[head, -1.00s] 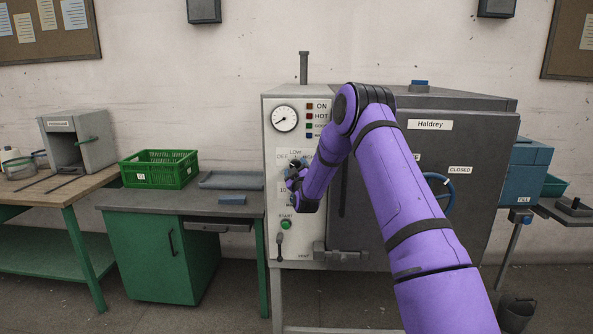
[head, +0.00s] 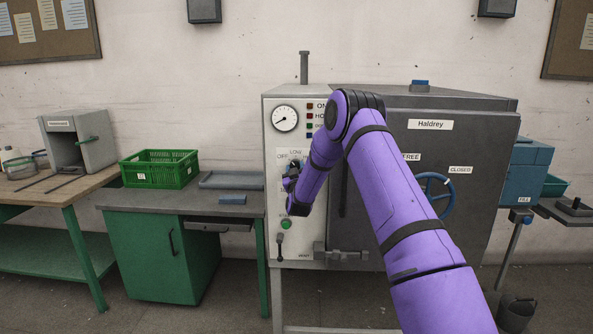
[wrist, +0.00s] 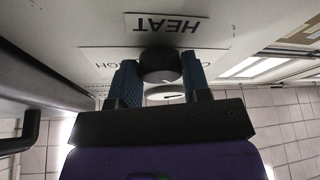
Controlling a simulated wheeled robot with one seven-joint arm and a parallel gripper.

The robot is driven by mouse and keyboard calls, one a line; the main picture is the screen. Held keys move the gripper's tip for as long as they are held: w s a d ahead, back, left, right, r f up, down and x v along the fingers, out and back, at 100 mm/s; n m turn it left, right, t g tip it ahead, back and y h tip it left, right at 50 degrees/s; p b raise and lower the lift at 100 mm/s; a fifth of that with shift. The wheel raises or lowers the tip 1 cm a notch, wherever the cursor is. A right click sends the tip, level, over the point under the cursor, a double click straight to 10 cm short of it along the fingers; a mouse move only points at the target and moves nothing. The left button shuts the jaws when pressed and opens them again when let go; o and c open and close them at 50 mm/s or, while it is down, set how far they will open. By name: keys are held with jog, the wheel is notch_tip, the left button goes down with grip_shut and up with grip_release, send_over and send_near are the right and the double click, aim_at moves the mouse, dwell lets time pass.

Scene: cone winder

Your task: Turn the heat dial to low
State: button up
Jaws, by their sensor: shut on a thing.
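The heat dial (wrist: 160,65) is a dark round knob on the pale panel, seen in the wrist view below an upside-down HEAT label (wrist: 177,23). My gripper (wrist: 158,75) is shut on it, with one blue-padded finger on each side. The lettering around the knob is partly covered by the fingers, and I cannot tell which mark the knob points to. In the head view my gripper (head: 292,172) is at the control panel (head: 278,230) of the grey machine, just below the OFF and LOW labels. It hides the dial there.
A pressure gauge (head: 285,118) and coloured lamps sit above on the panel. The dark machine door (head: 440,150) with a blue handwheel (head: 434,195) is to the right.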

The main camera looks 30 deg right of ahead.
jog(key=shift+w+a+m+g+h, duration=0.1)
jog(key=shift+m+g+h, duration=0.6)
jog(key=shift+m, duration=1.15)
jog(key=shift+a+m+g+h, duration=0.1)
jog(key=shift+m+g+h, duration=0.6)
jog(key=shift+m, duration=1.2)
jog(key=shift+w+a+m+g+h, duration=0.1)
jog(key=shift+m+g+h, duration=0.2)
jog(key=shift+m+h, duration=1.15)
jog(key=shift+m+y, duration=0.25)
jog(key=shift+m, duration=0.45)
jog(key=o, duration=0.9)
jog(key=v, duration=1.1)
jog(key=shift+r, duration=0.1)
